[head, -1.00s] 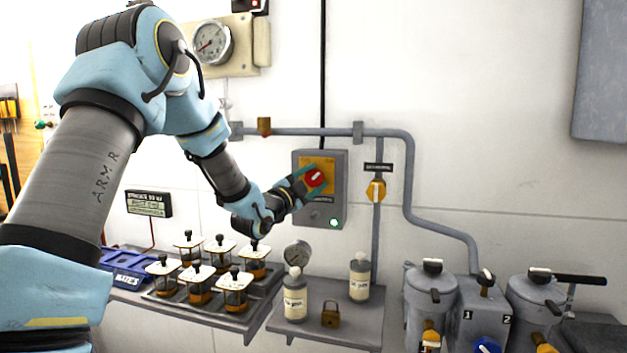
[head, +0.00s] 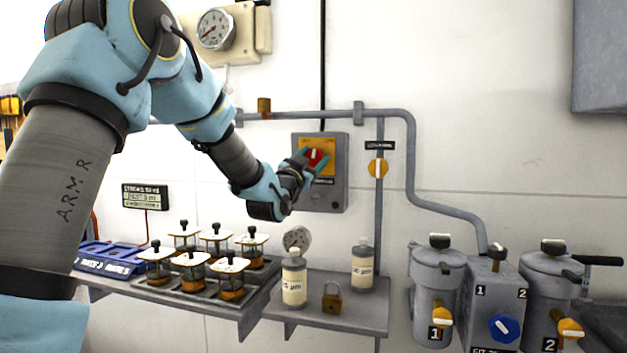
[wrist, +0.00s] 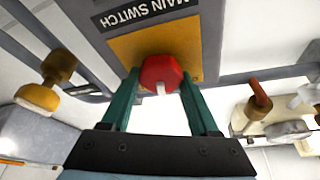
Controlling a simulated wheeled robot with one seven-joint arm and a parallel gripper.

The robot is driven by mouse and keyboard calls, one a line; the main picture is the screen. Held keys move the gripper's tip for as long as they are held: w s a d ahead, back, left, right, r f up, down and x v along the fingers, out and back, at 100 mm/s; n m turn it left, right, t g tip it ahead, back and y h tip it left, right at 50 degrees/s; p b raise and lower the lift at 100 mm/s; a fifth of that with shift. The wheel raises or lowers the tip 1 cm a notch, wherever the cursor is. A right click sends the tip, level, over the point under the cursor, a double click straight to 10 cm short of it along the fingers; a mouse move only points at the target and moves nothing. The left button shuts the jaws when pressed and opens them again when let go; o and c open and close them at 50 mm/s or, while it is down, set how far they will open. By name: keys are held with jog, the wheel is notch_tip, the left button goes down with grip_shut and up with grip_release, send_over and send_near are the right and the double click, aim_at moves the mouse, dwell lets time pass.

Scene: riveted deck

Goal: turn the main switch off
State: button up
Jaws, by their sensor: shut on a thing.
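The main switch is a red knob (head: 314,156) with a white pointer mark, on a yellow plate on a grey wall box (head: 339,190). In the head view the mark stands about upright. In the wrist view the red knob (wrist: 158,70) sits between my two teal fingers, under the label "MAIN SWITCH" (wrist: 150,10). My gripper (wrist: 159,84) is shut on the knob, one finger on each side. In the head view my gripper (head: 315,163) reaches it from the lower left and covers part of the box. No green light shows on the box.
A pipe with a yellow valve (head: 378,168) runs just right of the box. Canisters (head: 435,285) stand at the lower right.

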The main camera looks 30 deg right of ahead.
jog(key=n+t+y+b, duration=0.1)
jog(key=n+b, duration=0.1)
jog(key=n, duration=0.1)
jog(key=n+t+y+b, duration=0.1)
jog(key=n+b, duration=0.2)
jog(key=n+t+y+b, duration=0.1)
jog(key=n+b, duration=0.2)
jog(key=shift+f+t, duration=0.3)
jog(key=shift+t, duration=0.1)
jog(key=shift+r+n+t+y+b, duration=0.1)
jog(key=shift+n+t+y+b, duration=0.25)
jog(key=shift+n+y+b, duration=0.95)
jog(key=shift+r+n+t+y+b, duration=0.1)
jog(key=shift+n+t+y+b, duration=0.35)
jog(key=shift+n, duration=1.75)
jog(key=shift+w, duration=0.1)
jog(key=o, duration=1.4)
jog(key=b+v, duration=0.2)
jog(key=v, duration=0.9)
jog(key=shift+r, duration=0.2)
